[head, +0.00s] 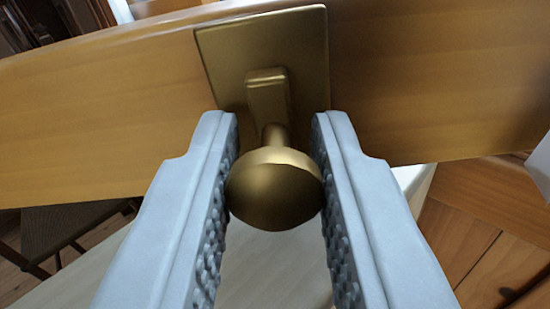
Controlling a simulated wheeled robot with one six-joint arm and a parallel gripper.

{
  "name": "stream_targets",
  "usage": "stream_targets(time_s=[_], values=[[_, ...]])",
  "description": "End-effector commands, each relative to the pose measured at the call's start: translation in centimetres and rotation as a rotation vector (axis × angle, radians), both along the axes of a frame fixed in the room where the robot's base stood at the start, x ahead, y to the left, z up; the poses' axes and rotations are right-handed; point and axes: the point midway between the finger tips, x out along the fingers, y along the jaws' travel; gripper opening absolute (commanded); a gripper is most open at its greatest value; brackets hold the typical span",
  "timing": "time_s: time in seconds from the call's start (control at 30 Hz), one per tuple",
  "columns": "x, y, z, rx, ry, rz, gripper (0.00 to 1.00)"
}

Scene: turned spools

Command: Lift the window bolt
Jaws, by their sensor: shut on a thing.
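The window bolt is brass-coloured, with a round knob (274,192) on a short stem and a square backplate (262,47). The plate is fixed to a wooden board (420,80) that runs across the upper view. My gripper (275,185) comes from below, with one pale grey finger on each side of the knob. Its textured inner pads are closed against the knob's left and right sides. The knob hides part of the stem.
A pale surface (270,270) lies below the board, behind the fingers. A dark chair or stool (70,225) stands at the lower left. Wooden panelling (475,245) is at the lower right.

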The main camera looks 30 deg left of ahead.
Motion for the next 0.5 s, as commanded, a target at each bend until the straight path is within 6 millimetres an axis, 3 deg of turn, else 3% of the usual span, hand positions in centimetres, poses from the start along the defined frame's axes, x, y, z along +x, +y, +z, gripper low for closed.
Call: stream_targets(time_s=[0.1, 0.33, 0.37, 0.43, 0.5], values=[[-0.01, -0.02, 1.31, 0.000, -0.001, 0.000, 0.00], [-0.03, -0.04, 1.46, 0.000, -0.003, 0.000, 0.00], [-0.04, -0.03, 1.48, 0.000, -0.003, 0.000, 0.28], [-0.03, -0.04, 1.46, 0.000, -0.002, 0.000, 0.41], [-0.03, -0.04, 1.40, 0.000, -0.002, 0.000, 0.41]])
